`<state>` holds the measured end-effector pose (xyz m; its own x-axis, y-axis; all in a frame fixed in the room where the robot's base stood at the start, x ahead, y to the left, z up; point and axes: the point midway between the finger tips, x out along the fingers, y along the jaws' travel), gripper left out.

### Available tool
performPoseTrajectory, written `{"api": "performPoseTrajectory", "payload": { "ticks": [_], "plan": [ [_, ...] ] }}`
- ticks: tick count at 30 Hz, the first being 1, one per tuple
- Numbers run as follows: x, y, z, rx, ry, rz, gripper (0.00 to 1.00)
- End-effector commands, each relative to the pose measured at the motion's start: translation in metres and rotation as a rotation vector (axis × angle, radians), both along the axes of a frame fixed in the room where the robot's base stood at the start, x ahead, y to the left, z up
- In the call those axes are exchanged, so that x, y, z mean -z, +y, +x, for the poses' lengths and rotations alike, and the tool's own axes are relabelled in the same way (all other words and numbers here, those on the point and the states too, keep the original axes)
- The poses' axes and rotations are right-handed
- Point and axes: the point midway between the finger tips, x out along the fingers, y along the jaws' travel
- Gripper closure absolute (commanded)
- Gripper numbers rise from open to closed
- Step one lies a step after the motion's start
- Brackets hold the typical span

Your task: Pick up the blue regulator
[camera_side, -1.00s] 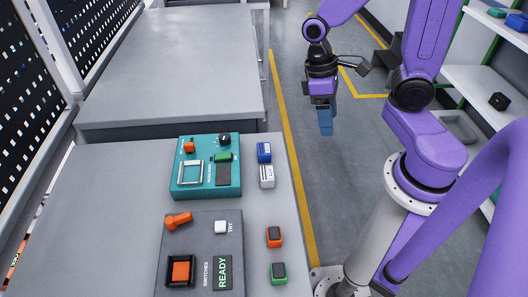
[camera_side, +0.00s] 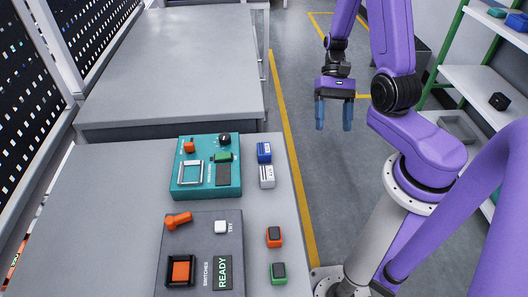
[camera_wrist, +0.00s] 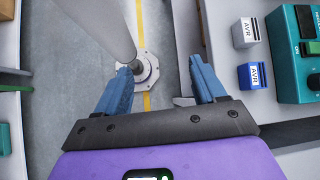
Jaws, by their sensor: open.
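The blue regulator (camera_side: 264,152) is a small block on the grey table, just right of the teal panel's upper right corner. In the wrist view the blue regulator (camera_wrist: 252,76), labelled AVR, lies to the right of the fingers. A white regulator (camera_side: 267,176) of similar shape sits just in front of it, and it also shows in the wrist view (camera_wrist: 245,32). My gripper (camera_side: 334,115) is open and empty over the floor, right of the table edge, with its blue fingers pointing down. The fingers also show in the wrist view (camera_wrist: 166,78).
The teal panel (camera_side: 207,192) stands left of the regulators. A grey switch panel (camera_side: 204,290) lies in front. An orange block (camera_side: 274,236) and a green block (camera_side: 278,272) sit near the right edge. The table behind (camera_side: 175,60) is bare.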

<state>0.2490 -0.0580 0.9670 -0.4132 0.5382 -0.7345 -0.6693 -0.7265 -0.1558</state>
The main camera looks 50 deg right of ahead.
Motion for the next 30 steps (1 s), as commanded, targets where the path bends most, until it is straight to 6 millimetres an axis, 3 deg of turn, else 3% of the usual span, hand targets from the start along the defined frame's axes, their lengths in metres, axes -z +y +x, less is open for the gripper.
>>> {"api": "performPoseTrajectory", "payload": {
  "ticks": [14, 30],
  "plan": [
    [0.021, -0.001, -0.018, 0.542, 0.125, 0.18, 0.3],
    [0.038, 0.013, -0.034, 1.142, 0.174, 0.442, 0.3]
  ]
}}
